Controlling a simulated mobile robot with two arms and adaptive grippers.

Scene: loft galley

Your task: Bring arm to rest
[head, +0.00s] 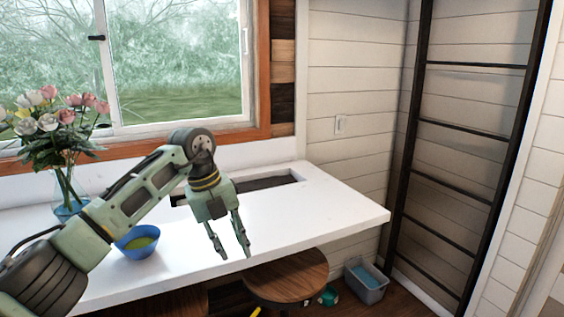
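My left arm comes in from the lower left and bends down over the white counter (320,205). Its gripper (233,254) points downward near the counter's front edge. Its two fingers are apart and nothing shows between them. My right gripper does not show.
A blue bowl (133,254) with something yellow-green inside sits on the counter beside my arm. A vase of flowers (65,190) stands at the left. A recessed opening (265,183) lies behind the gripper. Below are a wooden stool (287,280) and a grey bin (366,288). A dark ladder (460,122) stands right.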

